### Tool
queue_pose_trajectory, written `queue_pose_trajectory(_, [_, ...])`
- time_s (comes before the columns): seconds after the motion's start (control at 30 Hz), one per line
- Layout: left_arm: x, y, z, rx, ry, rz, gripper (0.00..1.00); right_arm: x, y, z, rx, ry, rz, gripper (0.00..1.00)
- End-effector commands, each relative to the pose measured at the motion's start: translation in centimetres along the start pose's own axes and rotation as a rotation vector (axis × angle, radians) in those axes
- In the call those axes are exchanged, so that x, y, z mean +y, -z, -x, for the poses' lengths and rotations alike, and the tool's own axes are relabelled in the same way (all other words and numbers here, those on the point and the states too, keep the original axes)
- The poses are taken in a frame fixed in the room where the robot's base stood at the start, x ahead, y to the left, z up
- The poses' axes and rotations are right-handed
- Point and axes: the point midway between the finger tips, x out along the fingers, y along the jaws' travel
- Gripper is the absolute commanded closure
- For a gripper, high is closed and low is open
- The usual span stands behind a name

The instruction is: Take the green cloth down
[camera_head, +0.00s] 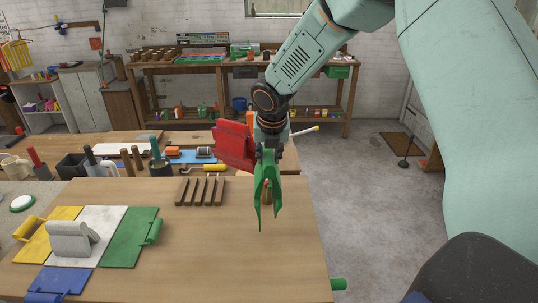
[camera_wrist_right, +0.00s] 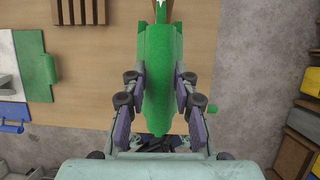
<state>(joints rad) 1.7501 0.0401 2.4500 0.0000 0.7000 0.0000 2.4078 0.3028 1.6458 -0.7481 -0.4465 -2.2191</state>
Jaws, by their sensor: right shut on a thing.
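The green cloth (camera_head: 267,185) hangs from my right gripper (camera_head: 269,148) in folds, over the right half of the wooden table. In the right wrist view the cloth (camera_wrist_right: 157,60) is pinched between the two fingers of my right gripper (camera_wrist_right: 159,88), and its lower end spreads above the table. A red cloth (camera_head: 233,145) hangs just left of the gripper. What holds the red cloth is mostly hidden behind my arm. A peg with a yellow tip (camera_head: 317,128) sticks out to the right there. My left gripper is not in view.
The wooden table (camera_head: 185,260) carries a slotted wooden rack (camera_head: 200,191) and yellow (camera_head: 37,247), white (camera_head: 105,218), green (camera_head: 125,245) and blue (camera_head: 60,281) mats. A grey cloth (camera_head: 70,238) is on the white mat. A green peg (camera_head: 338,284) sticks out at the right edge. The table's front middle is clear.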

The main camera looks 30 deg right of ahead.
Motion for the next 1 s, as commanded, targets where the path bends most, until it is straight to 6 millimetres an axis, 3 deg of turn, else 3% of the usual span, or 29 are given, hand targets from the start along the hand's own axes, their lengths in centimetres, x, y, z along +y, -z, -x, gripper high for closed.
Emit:
queue_pose_trajectory(0.27, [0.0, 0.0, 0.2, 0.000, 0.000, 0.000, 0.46, 0.0, -0.1, 0.2, -0.001, 0.000, 0.000, 1.00])
queue_pose_trajectory(0.67, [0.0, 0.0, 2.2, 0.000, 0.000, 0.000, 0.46, 0.1, -1.1, 2.6, -0.001, -0.001, 0.000, 1.00])
queue_pose_trajectory(1.0, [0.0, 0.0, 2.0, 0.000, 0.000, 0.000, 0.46, 0.2, -1.9, 4.3, -0.003, -0.001, 0.000, 1.00])
